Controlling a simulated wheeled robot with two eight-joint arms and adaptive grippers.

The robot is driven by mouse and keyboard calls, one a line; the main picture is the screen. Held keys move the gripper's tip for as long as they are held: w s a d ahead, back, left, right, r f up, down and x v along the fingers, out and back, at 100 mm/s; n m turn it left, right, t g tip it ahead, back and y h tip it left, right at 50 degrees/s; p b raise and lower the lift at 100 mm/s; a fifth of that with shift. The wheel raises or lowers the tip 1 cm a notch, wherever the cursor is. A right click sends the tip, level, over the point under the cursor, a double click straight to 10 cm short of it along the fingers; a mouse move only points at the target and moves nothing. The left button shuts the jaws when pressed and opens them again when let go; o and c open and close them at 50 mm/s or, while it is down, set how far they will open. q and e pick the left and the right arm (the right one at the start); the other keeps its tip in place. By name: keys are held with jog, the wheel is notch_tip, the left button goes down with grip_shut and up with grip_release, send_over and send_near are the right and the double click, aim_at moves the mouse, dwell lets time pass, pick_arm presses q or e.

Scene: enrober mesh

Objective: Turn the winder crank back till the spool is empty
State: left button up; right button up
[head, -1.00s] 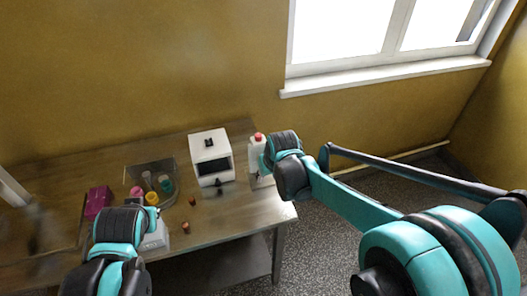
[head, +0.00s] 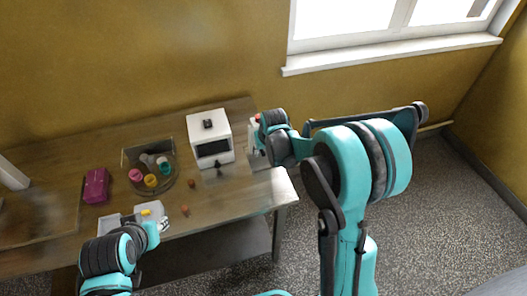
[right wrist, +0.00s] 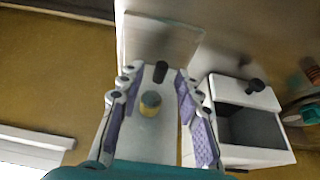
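A white upright device with a red top (head: 257,121) stands at the right end of the table, mostly hidden behind my right gripper (head: 266,140) in the head view. I take it to be the winder. In the right wrist view, a white body (right wrist: 142,135) with a dark knob (right wrist: 160,72) and a yellow-topped round part (right wrist: 150,104) shows between the spread, purple-padded fingers of the right gripper (right wrist: 153,88). I cannot tell which part is the crank, or how full the spool is. My left gripper (head: 150,234) is near the front edge; its fingers are unclear.
A clear round tray (head: 150,172) holds small coloured items. A magenta block (head: 96,186) and small brown pieces (head: 185,210) lie on the table.

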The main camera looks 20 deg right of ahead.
grip_shut()
dwell(0.4)
jog(key=h, duration=0.1)
jog(key=h+b, duration=0.2)
jog(key=shift+a+f+n+h, duration=0.1)
jog(key=shift+f+n+h, duration=0.2)
jog(key=shift+n, duration=0.1)
jog(key=h+b, duration=0.3)
jog(key=shift+f+n+t+h, duration=0.1)
jog(key=shift+n+t+h, duration=0.2)
jog(key=shift+n+t, duration=0.1)
jog(key=h+b, duration=0.2)
jog(key=b, duration=0.1)
jog(key=n+t+h+b, duration=0.1)
jog(key=h+b, duration=0.2)
jog(key=n+h+b, duration=0.1)
jog(key=h+b, duration=0.1)
jog(key=b, duration=0.1)
jog(key=shift+d+f+t, duration=0.15)
jog(key=shift+d+t, duration=0.15)
jog(key=shift+n+t+h+b, duration=0.3)
jog(key=shift+n+h+b, duration=0.1)
jog(key=shift+h+b, duration=0.65)
jog(key=shift+d+r+n+t+h+b, duration=0.1)
jog(key=shift+r+n+t+h+b, duration=0.25)
jog(key=shift+h, duration=0.4)
